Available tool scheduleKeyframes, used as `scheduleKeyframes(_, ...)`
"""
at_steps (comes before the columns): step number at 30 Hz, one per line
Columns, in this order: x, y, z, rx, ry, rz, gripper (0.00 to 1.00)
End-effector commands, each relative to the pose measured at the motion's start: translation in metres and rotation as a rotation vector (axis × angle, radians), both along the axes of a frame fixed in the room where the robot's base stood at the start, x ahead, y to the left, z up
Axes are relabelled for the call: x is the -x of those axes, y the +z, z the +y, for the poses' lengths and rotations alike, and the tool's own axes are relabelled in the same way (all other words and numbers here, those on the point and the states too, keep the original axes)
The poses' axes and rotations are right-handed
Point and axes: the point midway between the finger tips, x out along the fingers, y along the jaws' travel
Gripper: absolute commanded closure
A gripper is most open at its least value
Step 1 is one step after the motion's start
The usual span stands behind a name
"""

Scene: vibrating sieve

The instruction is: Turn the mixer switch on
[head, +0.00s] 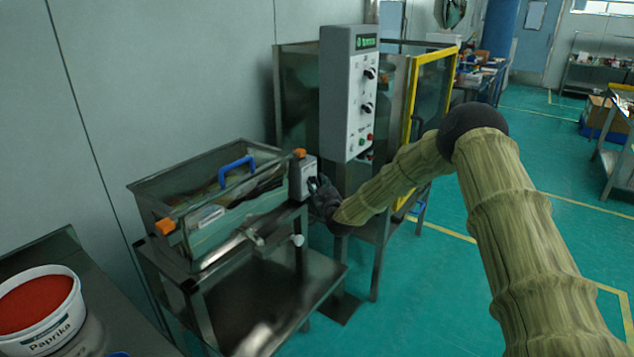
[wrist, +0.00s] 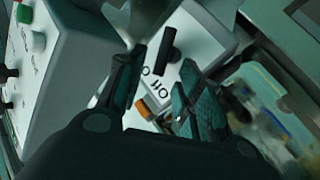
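A small light-grey switch box (head: 304,178) is mounted at the right end of the sieve machine. In the wrist view the box face (wrist: 205,35) carries a black lever-like switch (wrist: 167,47) with dark lettering below it. I cannot read a name for the mixer on it. My gripper (head: 318,186) is right beside the box. In the wrist view my gripper (wrist: 163,64) is open, its two fingers spread, with the switch just beyond and between the fingertips. The switch and fingers look apart, though contact is hard to judge. The gripper hides part of the box in the head view.
A tall control panel (head: 350,95) with knobs and buttons stands close behind my gripper. The sieve tray (head: 150,188) has a blue handle (head: 236,170) and orange clamps. A paprika tub (head: 38,312) stands lower left. Open green floor lies right.

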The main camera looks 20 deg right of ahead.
Motion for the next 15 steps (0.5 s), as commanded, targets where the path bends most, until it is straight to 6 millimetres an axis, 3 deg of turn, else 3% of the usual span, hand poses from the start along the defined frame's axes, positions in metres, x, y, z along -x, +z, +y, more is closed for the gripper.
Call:
scheduleKeyframes(6,-0.021,0.0,0.0,0.0,0.0,0.0,0.65)
scheduleKeyframes(15,-0.027,-0.001,0.0,0.0,0.0,0.001,0.65)
